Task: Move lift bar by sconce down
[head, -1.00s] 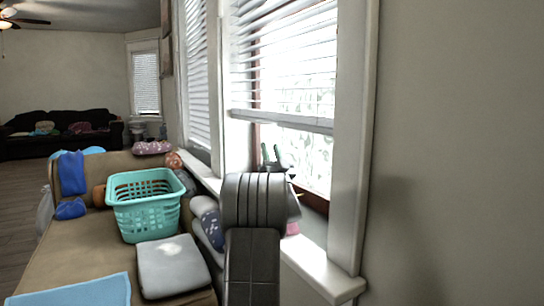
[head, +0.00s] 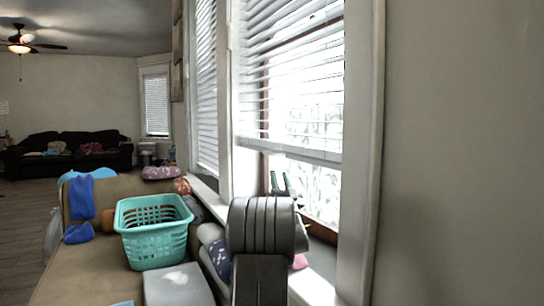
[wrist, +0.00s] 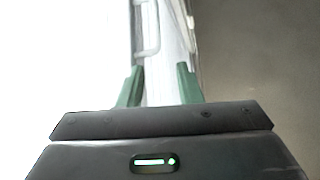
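The near window has a white slatted blind with a pale bottom rail, the lift bar (head: 290,151), running across the window partway up, with bare glass below it. In the wrist view a thin pale bar (wrist: 147,50) shows by the window frame; I cannot tell if it is the same rail. No sconce shows. My gripper (head: 281,183) has two green fingers and stands below the rail in the head view, partly hidden by my arm. In the wrist view my gripper (wrist: 160,85) has its fingers apart with nothing between them.
A tan couch (head: 82,262) runs along the window wall, bearing a teal basket (head: 152,218) and a grey cushion (head: 178,284). The window sill (head: 313,287) lies beside my arm. A bare wall (head: 465,150) fills the right. A dark sofa (head: 70,162) stands far back.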

